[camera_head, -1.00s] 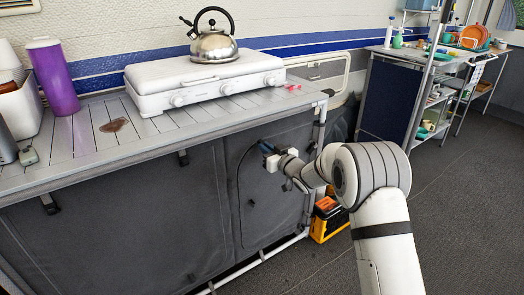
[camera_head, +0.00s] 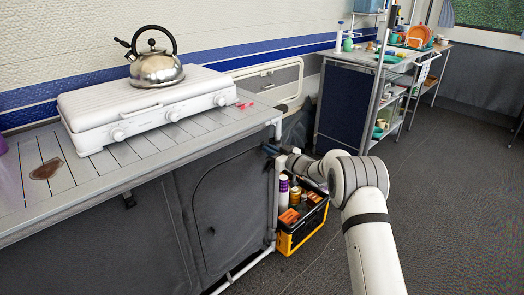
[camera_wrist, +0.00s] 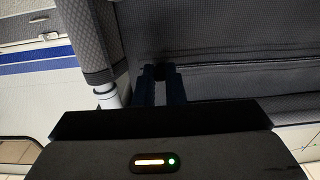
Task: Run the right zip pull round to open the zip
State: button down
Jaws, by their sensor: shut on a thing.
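The grey fabric front (camera_head: 235,208) of the counter has a thin arched zip line (camera_head: 208,174), rising on the left and running right under the counter edge. My gripper (camera_head: 271,150) is at the right end of this arch, by the white corner post. In the wrist view my gripper (camera_wrist: 161,80) is shut, its two dark fingers close together on a small dark thing against the grey fabric. This is likely the right zip pull, but it is too small and dark to make out. A small dark tab (camera_head: 211,230) shows lower on the panel.
The white corner post (camera_head: 277,190) is close beside my gripper. A black and yellow crate (camera_head: 300,232) with bottles stands on the floor just right of the post. A kettle (camera_head: 155,68) sits on the white stove (camera_head: 150,107) above. Carpet to the right is clear.

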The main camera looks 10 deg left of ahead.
jog(key=shift+w+d+r, duration=0.15)
jog(key=shift+w+d, duration=0.15)
jog(key=c, duration=1.7)
grip_release()
jog(key=shift+w, duration=0.1)
jog(key=shift+o, duration=1)
jog(key=shift+a, duration=0.2)
jog(key=shift+s, duration=0.2)
jog(key=p+v, duration=0.1)
jog(key=v, duration=0.6)
jog(key=shift+s+d, duration=0.2)
jog(key=shift+d, duration=0.15)
